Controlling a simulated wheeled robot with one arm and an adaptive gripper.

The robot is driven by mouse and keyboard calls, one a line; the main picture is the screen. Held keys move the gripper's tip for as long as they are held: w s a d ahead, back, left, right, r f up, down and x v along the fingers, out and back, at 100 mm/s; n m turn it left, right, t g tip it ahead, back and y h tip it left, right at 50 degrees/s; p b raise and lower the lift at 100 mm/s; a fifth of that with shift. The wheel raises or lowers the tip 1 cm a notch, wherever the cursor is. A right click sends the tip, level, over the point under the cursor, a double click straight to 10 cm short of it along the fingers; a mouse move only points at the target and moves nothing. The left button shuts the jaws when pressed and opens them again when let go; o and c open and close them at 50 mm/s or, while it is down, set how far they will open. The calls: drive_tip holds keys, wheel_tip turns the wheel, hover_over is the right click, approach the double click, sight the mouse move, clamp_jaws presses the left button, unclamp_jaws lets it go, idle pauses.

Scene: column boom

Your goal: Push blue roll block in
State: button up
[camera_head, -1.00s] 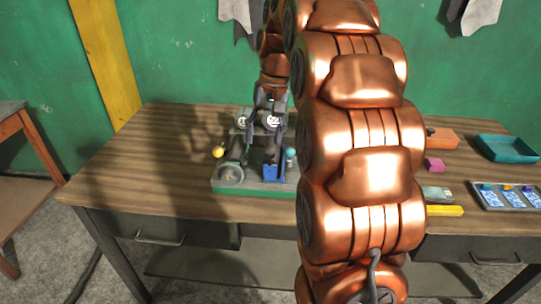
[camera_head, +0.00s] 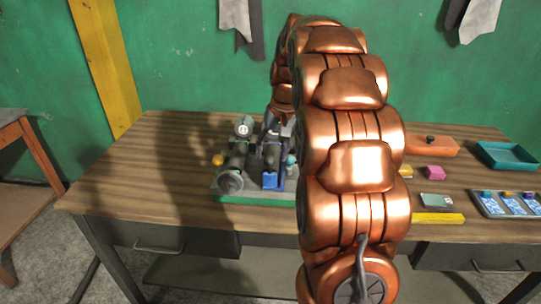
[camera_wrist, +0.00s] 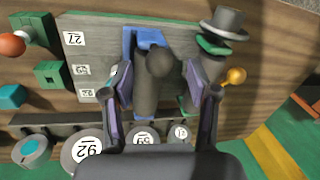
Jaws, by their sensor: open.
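The blue roll block (camera_head: 270,181) sits at the near side of the grey fixture (camera_head: 203,187); its blue body carries a dark cylindrical roll. In the wrist view the blue part (camera_wrist: 129,45) shows at the top, with the dark roll (camera_wrist: 147,90) running down the middle. My gripper (camera_wrist: 157,75) is open, with one purple-padded finger on each side of the roll. The left finger is close beside the blue block; I cannot tell whether it touches. In the head view my arm hides most of the gripper and the fixture's right part.
A second roll with a grey knob (camera_wrist: 224,20) and a yellow ball (camera_wrist: 236,76) stand beside the right finger. Numbered round dials (camera_wrist: 87,149) line the fixture's edge. The table's left side is clear.

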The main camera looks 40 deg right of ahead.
drive_tip(key=shift+w+a+f, duration=0.1)
drive_tip(key=shift+a+f, duration=0.1)
drive_tip(key=shift+f, duration=0.8)
clamp_jaws()
